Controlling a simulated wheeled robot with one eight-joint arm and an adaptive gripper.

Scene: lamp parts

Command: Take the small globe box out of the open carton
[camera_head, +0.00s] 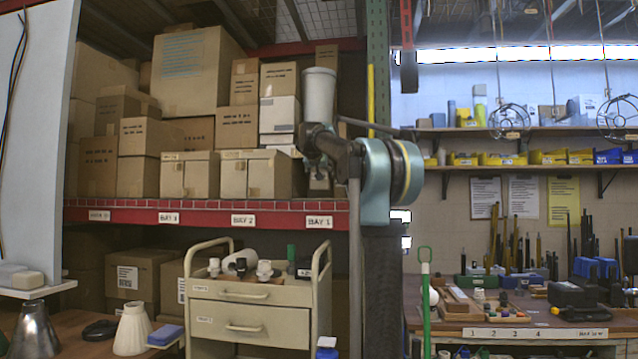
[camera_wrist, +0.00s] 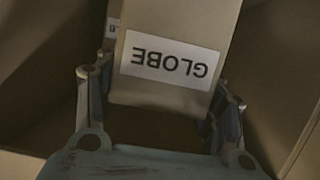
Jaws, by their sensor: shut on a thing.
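The small globe box (camera_wrist: 175,95) is pale cardboard with a white label reading GLOBE, upside down in the wrist view. My gripper (camera_wrist: 165,80) is shut on it, one finger along each side. Brown walls of the open carton (camera_wrist: 280,60) show on both sides of the box and fingers. I cannot tell whether the box touches the carton's floor. In the head view my arm reaches to the shelf near the BAY 1 sign; the gripper and globe box are not clearly visible there.
Part of another white label (camera_wrist: 112,28) shows left of the globe box. In the head view, closed cartons (camera_head: 254,174) stand left of my arm on the red-edged shelf (camera_head: 200,216). A drawer cart (camera_head: 250,310) stands below. A green upright (camera_head: 377,70) rises close to the arm.

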